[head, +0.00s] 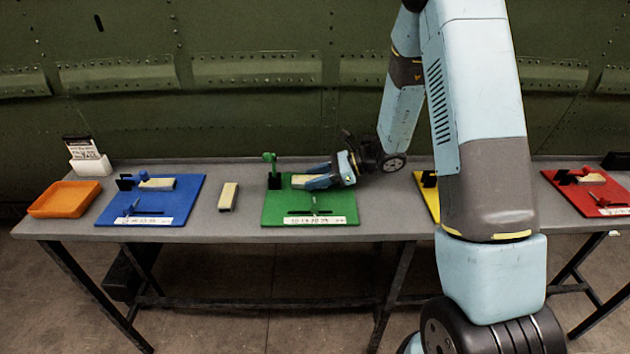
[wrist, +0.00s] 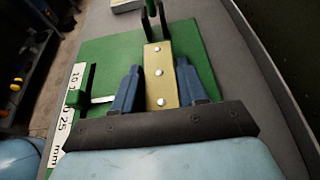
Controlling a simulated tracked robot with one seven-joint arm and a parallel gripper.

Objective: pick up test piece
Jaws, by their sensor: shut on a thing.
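A tan bar-shaped test piece with three round fasteners (wrist: 159,62) lies over the green board (wrist: 105,55). My gripper (wrist: 159,68) is shut on it, with one blue finger along each long side. Its far end reaches the upright green-handled clamp (wrist: 152,20). In the head view my gripper (head: 318,181) comes in from the right, low over the green board (head: 275,211), and partly hides the piece (head: 299,180). I cannot tell whether the piece touches the board.
Another tan piece (head: 228,197) lies on the grey table (head: 385,228), left of the green board. A blue board (head: 187,193), orange tray (head: 65,198) and card holder (head: 90,163) are farther left. Yellow (head: 427,190) and red (head: 567,188) boards are right. A green riveted wall (head: 250,110) stands behind.

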